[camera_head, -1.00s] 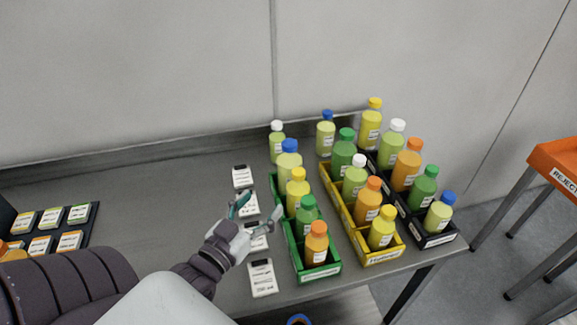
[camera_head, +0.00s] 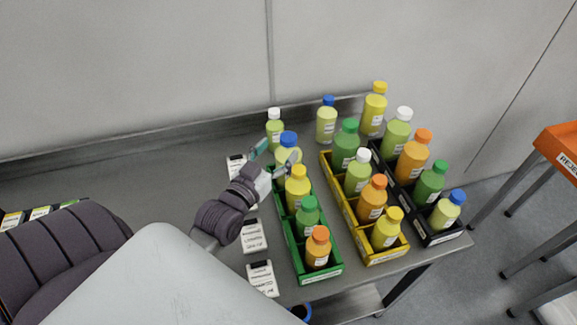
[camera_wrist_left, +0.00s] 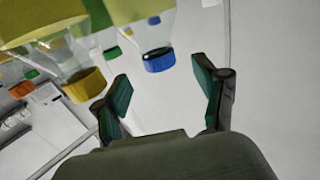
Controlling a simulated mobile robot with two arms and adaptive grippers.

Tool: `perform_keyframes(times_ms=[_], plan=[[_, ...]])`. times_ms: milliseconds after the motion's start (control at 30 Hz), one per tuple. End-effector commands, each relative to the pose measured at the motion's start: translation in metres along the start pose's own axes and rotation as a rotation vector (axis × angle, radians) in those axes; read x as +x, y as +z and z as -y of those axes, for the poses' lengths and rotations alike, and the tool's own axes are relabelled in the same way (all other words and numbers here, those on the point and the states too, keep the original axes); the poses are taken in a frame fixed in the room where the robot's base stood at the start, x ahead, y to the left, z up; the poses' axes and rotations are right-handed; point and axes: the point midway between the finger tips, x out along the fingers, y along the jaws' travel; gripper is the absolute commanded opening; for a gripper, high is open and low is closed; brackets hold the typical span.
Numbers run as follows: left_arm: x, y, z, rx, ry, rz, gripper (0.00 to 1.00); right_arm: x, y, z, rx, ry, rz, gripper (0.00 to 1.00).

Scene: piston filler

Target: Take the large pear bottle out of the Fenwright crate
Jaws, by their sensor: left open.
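A green crate (camera_head: 333,273) on the bench holds a row of bottles; its front label is too small to read. At its far end stands a large pale-green bottle with a blue cap (camera_head: 288,139), partly hidden by my gripper. My left gripper (camera_head: 275,158) is open and empty at this bottle, one finger to its left and one in front of it. In the left wrist view the picture is upside down; the blue cap (camera_wrist_left: 158,60) shows between the open fingers, nearer the left one. I cannot tell if they touch. My right gripper is not in view.
A yellow-capped bottle (camera_head: 297,187) stands just in front in the row. A white-capped bottle (camera_head: 274,130) stands behind. A yellow crate (camera_head: 393,255) and a black crate (camera_head: 450,235) with bottles stand to the right. White labelled cards (camera_head: 262,279) lie left of the green crate.

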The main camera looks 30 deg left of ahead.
Motion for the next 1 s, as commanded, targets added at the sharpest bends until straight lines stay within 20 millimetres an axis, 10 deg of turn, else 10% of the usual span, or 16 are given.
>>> perform_keyframes(times_ms=[667,1000], plan=[[0.056,0.0,0.0,-0.001,0.0,0.0,0.72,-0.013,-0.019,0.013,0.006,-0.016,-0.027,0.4],[0.055,0.0,0.0,0.0,0.0,0.0,0.19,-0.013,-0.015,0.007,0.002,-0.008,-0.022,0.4]])
